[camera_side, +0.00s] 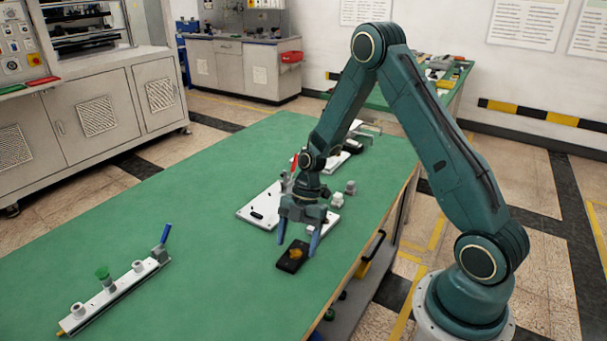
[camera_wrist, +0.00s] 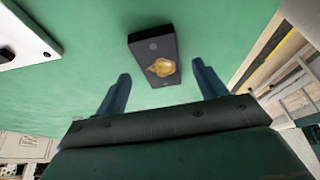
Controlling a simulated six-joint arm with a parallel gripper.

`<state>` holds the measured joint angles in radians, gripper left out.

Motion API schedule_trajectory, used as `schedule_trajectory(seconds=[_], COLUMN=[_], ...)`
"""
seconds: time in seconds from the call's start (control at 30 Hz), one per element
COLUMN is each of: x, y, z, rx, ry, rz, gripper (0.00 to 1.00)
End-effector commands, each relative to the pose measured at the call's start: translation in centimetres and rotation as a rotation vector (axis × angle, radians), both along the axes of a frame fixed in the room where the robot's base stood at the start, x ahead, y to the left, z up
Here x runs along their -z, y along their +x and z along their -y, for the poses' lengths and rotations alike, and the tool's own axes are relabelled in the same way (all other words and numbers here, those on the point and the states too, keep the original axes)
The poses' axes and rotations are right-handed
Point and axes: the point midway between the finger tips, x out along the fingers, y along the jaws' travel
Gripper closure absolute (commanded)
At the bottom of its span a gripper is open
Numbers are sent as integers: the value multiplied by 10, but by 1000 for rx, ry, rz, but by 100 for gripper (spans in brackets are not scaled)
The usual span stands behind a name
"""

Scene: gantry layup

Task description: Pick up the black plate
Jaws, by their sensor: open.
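The black plate (camera_side: 287,262) lies flat on the green table, with a yellow-brown patch on its top. It also shows in the wrist view (camera_wrist: 143,49), ahead of my fingers and roughly centred between them. My gripper (camera_side: 297,244) is open and empty, pointing down above the table close to the plate. In the wrist view my gripper's two blue fingers (camera_wrist: 163,85) stand wide apart, with the plate just beyond their tips. I cannot tell the exact height of the fingertips over the plate.
A white board (camera_side: 258,215) with dark holes lies behind my gripper. Small grey fittings (camera_side: 337,200) stand to the right of it. A white rail (camera_side: 110,301) with knobs and a blue handle lies at the left front. The green table (camera_side: 190,225) is clear between them.

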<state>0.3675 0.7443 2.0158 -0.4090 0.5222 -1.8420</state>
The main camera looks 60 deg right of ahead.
Motion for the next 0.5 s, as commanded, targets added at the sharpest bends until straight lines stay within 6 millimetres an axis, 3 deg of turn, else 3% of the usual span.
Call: schedule_trajectory(seconds=[0.2, 0.5], x=[15, 16], y=[-1, -1], z=[-6, -6], rx=[-1, -1], ry=[0, -1], rz=[-3, -2], gripper=[29, 29])
